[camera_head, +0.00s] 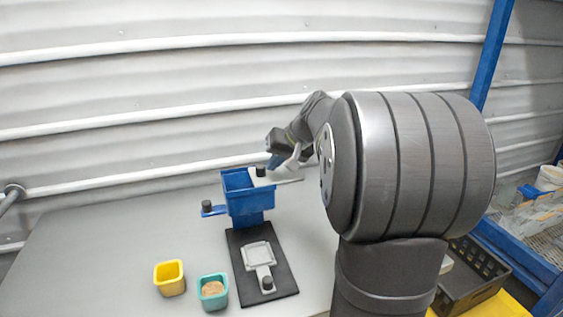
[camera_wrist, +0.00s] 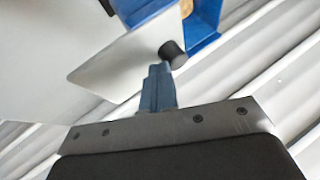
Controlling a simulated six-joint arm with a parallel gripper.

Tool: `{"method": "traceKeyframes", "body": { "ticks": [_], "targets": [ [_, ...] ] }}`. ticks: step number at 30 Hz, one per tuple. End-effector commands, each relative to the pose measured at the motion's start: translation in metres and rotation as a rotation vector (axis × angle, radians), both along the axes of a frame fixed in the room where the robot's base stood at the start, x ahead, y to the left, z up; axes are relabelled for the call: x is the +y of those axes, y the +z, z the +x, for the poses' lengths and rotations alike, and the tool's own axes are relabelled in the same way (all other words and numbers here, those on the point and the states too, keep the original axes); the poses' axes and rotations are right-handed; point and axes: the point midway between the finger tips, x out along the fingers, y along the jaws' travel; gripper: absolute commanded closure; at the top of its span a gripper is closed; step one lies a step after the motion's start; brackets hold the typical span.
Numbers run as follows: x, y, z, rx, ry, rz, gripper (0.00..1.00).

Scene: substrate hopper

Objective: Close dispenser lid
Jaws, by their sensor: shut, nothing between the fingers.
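The blue dispenser (camera_head: 243,198) stands on a dark base plate; its top opening shows. Its lid, a flat pale plate (camera_head: 284,181), sticks out to the right of the top and leaves much of the opening uncovered. A black knob (camera_head: 261,172) stands on the lid. In the wrist view the lid (camera_wrist: 122,57), knob (camera_wrist: 172,53) and part of the blue dispenser (camera_wrist: 207,18) show. My gripper (camera_head: 273,163) is shut and empty, its blue fingertips (camera_wrist: 158,72) close beside the knob. I cannot tell whether they touch it.
A blue side tab with a black knob (camera_head: 207,207) sticks out left of the dispenser. A pale tray (camera_head: 258,254) with a knobbed handle lies on the dark base plate (camera_head: 285,277). A yellow cup (camera_head: 169,278) and a teal cup (camera_head: 212,290) with brown contents stand front left. The left table is clear.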

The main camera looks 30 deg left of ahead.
Motion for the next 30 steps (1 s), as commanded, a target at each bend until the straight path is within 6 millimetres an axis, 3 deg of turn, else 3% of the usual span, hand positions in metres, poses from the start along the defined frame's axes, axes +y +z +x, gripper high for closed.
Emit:
{"method": "traceKeyframes", "body": {
  "ticks": [6, 12, 25, 30],
  "targets": [
    [0.038, 0.0, -0.037, 0.0, 0.007, 0.0, 1.0],
    [0.058, 0.001, -0.055, 0.001, 0.003, 0.002, 1.0],
    [0.06, -0.001, -0.058, 0.003, 0.002, 0.0, 1.0],
    [0.052, -0.001, -0.053, 0.003, 0.0, 0.0, 1.0]
  ]
}}
